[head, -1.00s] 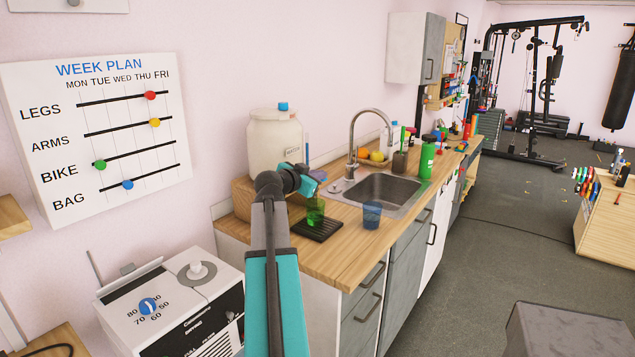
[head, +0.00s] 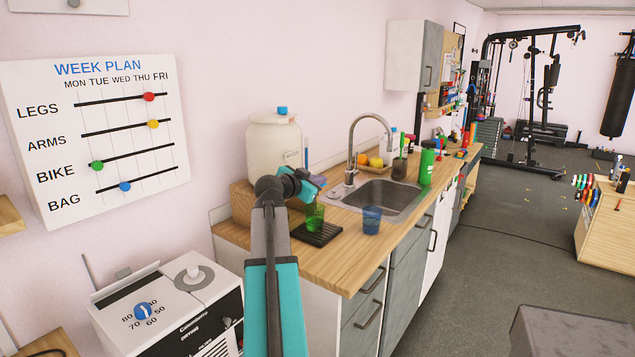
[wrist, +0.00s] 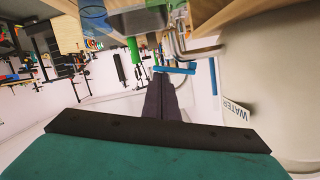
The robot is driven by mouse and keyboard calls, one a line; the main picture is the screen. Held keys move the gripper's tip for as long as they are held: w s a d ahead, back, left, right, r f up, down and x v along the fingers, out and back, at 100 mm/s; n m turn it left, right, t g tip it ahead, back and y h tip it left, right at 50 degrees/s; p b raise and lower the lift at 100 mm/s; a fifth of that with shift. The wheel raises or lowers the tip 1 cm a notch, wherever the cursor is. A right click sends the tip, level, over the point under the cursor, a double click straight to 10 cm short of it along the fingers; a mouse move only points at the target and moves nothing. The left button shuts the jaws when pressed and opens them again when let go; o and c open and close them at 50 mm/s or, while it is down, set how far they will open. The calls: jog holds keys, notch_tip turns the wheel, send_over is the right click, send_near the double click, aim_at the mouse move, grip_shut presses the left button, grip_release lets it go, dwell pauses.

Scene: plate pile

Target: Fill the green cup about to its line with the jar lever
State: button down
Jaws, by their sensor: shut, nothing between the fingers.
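The white water jar (head: 268,150) with a blue cap stands on a wooden block at the back of the counter. The green cup (head: 314,217) is upright on a black slatted tray (head: 318,235) in front of it. My gripper (head: 316,186) is shut and empty, in front of the jar and just above the cup. In the wrist view my dark fingers (wrist: 159,84) reach to a blue bar (wrist: 176,71), seemingly the jar lever; whether they touch it I cannot tell. The jar (wrist: 270,75) fills the right side there. The cup's line and water level are not readable.
A blue cup (head: 372,220) stands right of the tray, near the counter's front edge. The sink (head: 383,197) with its tall faucet (head: 352,150) lies behind it. A green bottle (head: 427,163) stands beyond the sink. A white radio-like box (head: 165,310) is at lower left.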

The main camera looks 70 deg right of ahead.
jog(key=a+r, duration=0.6)
jog(key=a, duration=0.4)
jog(key=shift+w+b, duration=0.25)
jog(key=shift+b, duration=0.2)
jog(key=shift+r, duration=0.1)
dwell(0.4)
